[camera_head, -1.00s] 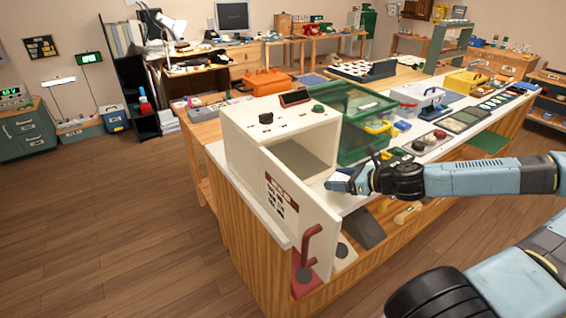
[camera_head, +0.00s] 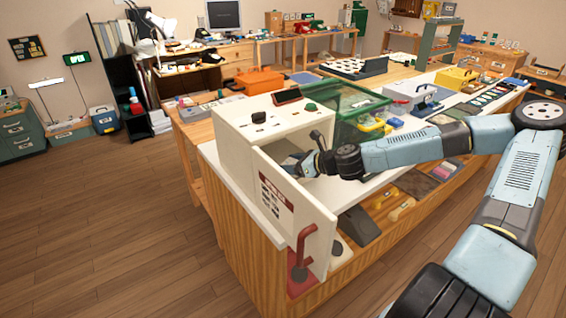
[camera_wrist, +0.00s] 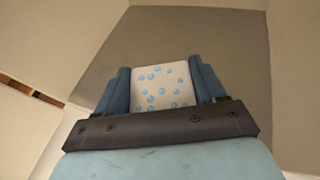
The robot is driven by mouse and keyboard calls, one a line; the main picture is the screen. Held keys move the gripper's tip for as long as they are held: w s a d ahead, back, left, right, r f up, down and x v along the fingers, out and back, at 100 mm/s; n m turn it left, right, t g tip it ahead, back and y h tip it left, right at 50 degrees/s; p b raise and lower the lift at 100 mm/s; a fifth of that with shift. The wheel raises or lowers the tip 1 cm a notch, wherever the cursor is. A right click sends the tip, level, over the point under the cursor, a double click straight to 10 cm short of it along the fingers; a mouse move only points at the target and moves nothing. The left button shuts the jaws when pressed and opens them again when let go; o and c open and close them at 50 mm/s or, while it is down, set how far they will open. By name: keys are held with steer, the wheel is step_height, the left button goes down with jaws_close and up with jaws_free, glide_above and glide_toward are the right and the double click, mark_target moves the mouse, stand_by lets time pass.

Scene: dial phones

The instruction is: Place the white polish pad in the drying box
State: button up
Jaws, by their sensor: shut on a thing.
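The drying box (camera_head: 238,140) is a white cabinet on the near end of the counter. Its door (camera_head: 284,208) stands open towards the front, with a red handle. My gripper (camera_head: 297,166) reaches into the mouth of the box. In the wrist view, the white polish pad (camera_wrist: 160,87), with blue drop marks, is held between the two blue fingers of my gripper (camera_wrist: 160,90). Around it I see the pale walls and grey-brown inner surface (camera_wrist: 215,60) of the box. The pad is mostly hidden in the head view.
A green clear-sided crate (camera_head: 352,108) stands right behind the box. A white case (camera_head: 410,92) and a yellow case (camera_head: 455,78) are farther along the counter (camera_head: 365,190). The floor at left is clear.

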mark_target(287, 162)
steer(key=w+a, duration=0.2)
steer(key=a, duration=0.1)
steer(key=shift+f, duration=0.3)
steer(key=o, duration=1)
steer(key=shift+o, duration=0.2)
steer(key=v, duration=1.2)
steer(key=shift+f, duration=0.1)
